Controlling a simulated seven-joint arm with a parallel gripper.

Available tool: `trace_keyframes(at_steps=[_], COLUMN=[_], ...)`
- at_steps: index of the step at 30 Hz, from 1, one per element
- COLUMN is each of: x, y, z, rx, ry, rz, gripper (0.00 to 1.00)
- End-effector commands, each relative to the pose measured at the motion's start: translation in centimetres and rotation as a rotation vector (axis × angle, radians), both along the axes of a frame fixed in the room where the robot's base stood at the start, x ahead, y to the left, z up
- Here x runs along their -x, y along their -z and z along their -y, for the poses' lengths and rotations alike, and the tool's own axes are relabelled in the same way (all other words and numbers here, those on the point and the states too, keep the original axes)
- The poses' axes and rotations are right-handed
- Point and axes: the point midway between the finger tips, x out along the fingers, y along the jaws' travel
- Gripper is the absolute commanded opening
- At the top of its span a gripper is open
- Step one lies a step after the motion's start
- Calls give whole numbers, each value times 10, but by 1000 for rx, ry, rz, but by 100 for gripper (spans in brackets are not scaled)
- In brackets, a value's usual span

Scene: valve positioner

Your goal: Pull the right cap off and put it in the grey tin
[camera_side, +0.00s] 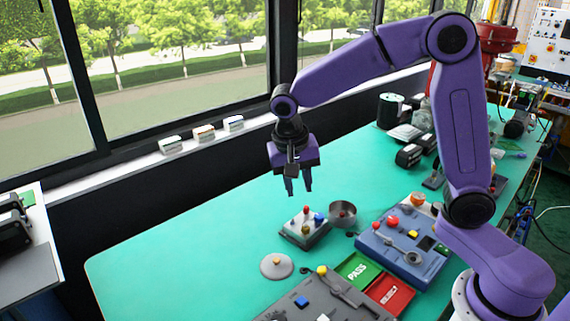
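A small grey box (303,234) stands mid-table and carries small coloured caps: a red one (306,209) at the back, a blue one (319,217) on the right and a pale one (306,229) near the front. The blue cap is the rightmost in the picture. A round grey tin (342,214) stands just right of the box, its open top facing up; its inside looks empty. My gripper (298,190) hangs above and behind the box, fingers pointing down. The fingers are apart with nothing between them.
A blue panel (385,247) with knobs lies to the right. Green PASS (352,272) and red REJECT (397,291) trays and a dark grey fixture (300,304) lie in front. A round pale disc (276,272) lies front left. The table's left side is clear.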

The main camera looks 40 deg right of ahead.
Motion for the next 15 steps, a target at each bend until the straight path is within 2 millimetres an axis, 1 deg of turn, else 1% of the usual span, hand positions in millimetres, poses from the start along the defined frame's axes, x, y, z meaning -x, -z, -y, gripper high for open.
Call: trace_keyframes(at_steps=[1,6,12,15], x=[-16,-60,-104,-119], y=[4,14,30,38], z=[3,18,46,61], rx=[14,61,122,152], ry=[97,430,818,987], rz=[13,70,149,188], gripper=[32,32,32,32])
